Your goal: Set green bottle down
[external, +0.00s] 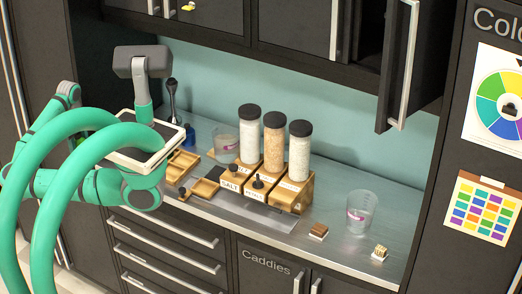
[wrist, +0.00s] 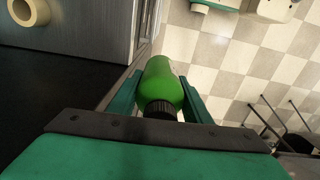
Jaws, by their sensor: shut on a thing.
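A green bottle (wrist: 161,83) with a black ribbed cap shows in the wrist view, between the two green fingers of my gripper (wrist: 160,105). My gripper is shut on the bottle, with the cap nearest the camera. Beyond the bottle are the counter's edge and the checkered floor. In the external view my arm's end is at the left, at the front of the counter. The fingers and the green bottle are hidden there behind my own arm parts.
The metal counter (external: 335,240) holds three tall jars (external: 273,140) in wooden stands, small wooden trays (external: 205,188), a blue bottle (external: 189,136) and a clear beaker (external: 361,212). A brown block (external: 318,232) lies near the front right. An upper cabinet door (external: 410,65) hangs open.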

